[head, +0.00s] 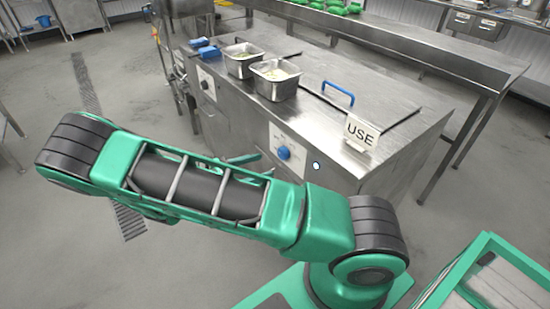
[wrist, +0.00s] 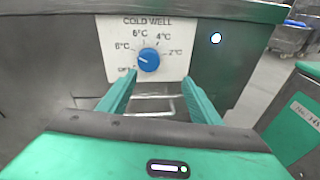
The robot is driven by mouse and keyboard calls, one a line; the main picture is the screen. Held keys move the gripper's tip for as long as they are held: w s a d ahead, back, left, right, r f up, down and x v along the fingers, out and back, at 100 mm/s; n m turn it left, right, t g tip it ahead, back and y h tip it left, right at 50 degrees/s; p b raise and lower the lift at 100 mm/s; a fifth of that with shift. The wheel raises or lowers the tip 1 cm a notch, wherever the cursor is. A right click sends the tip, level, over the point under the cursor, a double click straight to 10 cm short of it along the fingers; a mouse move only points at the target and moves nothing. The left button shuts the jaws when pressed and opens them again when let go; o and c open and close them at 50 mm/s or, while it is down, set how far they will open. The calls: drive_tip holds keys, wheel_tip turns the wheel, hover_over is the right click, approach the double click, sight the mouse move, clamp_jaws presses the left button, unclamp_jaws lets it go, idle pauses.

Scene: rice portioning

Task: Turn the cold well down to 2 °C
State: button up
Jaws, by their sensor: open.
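The cold well's blue knob (wrist: 149,60) sits on a white dial plate (wrist: 125,38) marked COLD WELL, with OFF at lower left and 2 °C at right. A pale mark on the knob points left, toward the OFF side; its exact setting is hard to read. The knob also shows on the counter front in the head view (head: 284,153). My gripper (wrist: 158,92) is open, its green fingers spread below the knob and apart, with nothing between them. In the head view my arm mostly hides the gripper.
A lit white lamp (wrist: 215,38) is right of the dial. On the steel counter (head: 300,50) stand two metal pans (head: 275,90), a blue handle (head: 338,94) and a USE sign (head: 361,132). Open floor lies left of the counter.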

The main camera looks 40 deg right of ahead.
sight(280, 155)
drive_tip(key=d+n, duration=0.1)
drive_tip(key=d, duration=0.2)
drive_tip(key=w+d+f+t+h, duration=0.1)
drive_tip(key=d, duration=0.1)
drive_tip(key=d+n+t, duration=0.1)
drive_tip(key=d, duration=0.2)
drive_tip(key=shift+w+d+f+n+h, duration=0.15)
drive_tip(key=shift+w+d+n+h, duration=0.15)
drive_tip(key=shift+d+h, duration=0.1)
drive_tip(key=shift+c, duration=0.6)
drive_tip(key=shift+a, duration=0.1)
drive_tip(key=c, duration=0.9)
